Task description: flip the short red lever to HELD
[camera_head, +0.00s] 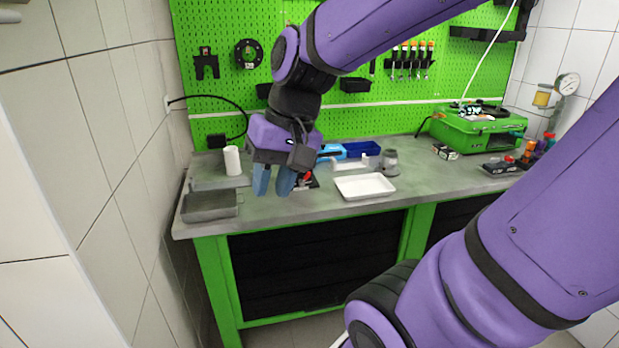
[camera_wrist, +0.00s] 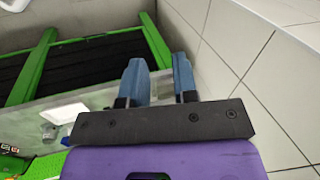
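My gripper (camera_head: 271,190) is over the left part of the bench, with its two blue fingers pointing down and a gap between them. In the wrist view the fingers (camera_wrist: 159,66) also stand apart with nothing between them. A small red part (camera_head: 307,178) on a dark base shows just right of the fingers, partly hidden by my gripper. I cannot tell whether it is the short red lever, nor its position. Other red parts (camera_head: 528,151) stand at the bench's right end, too small to make out. No HELD marking is readable.
A white tray (camera_head: 364,187), a grey metal tray (camera_head: 209,207), a white cylinder (camera_head: 232,161) and a blue bin (camera_head: 362,149) are on the bench. A green case (camera_head: 474,132) is at the back right. A tiled wall (camera_head: 110,150) bounds the left side.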

